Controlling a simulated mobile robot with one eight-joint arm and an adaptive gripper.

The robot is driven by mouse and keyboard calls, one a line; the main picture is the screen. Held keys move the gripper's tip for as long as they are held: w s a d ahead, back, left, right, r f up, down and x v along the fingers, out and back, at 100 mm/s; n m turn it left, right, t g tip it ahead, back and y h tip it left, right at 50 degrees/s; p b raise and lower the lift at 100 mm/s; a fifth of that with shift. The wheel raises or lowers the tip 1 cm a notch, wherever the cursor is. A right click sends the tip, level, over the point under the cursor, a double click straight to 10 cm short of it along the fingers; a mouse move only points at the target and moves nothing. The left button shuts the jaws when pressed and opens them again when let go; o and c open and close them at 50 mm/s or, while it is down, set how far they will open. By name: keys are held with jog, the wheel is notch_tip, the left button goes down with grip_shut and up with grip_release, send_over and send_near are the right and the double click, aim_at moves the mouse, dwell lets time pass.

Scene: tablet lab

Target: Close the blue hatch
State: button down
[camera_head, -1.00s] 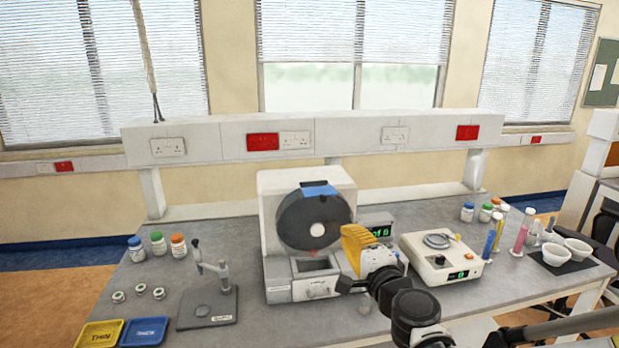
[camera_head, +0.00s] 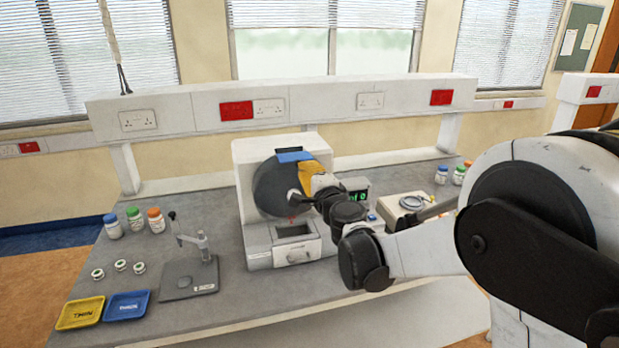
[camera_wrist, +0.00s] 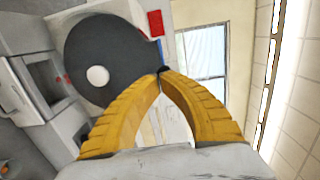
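The blue hatch (camera_head: 295,157) is a small blue strip at the top rim of the dark round drum (camera_head: 272,188) on the white machine (camera_head: 250,150). I cannot tell from here how far it stands open. My gripper (camera_head: 308,168), with yellow fingers, is just right of the drum's upper edge, close below the blue hatch. In the wrist view the fingertips (camera_wrist: 163,72) meet, with nothing visible between them, near the rim of the drum (camera_wrist: 110,45). My arm and gripper hide the drum's right edge.
An open square bin (camera_head: 293,231) is under the drum. A green-digit display (camera_head: 356,196) and a white scale (camera_head: 400,208) are to the right, partly behind my arm. A stand (camera_head: 190,272), capped jars (camera_head: 134,217) and yellow and blue trays (camera_head: 80,313) are on the left.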

aim_at(299, 158)
dwell(0.3)
jog(key=x, duration=0.6)
jog(key=shift+w+d+b, duration=0.15)
jog(key=shift+d+b, duration=0.1)
jog(key=shift+b, duration=0.1)
jog(key=shift+r, duration=0.1)
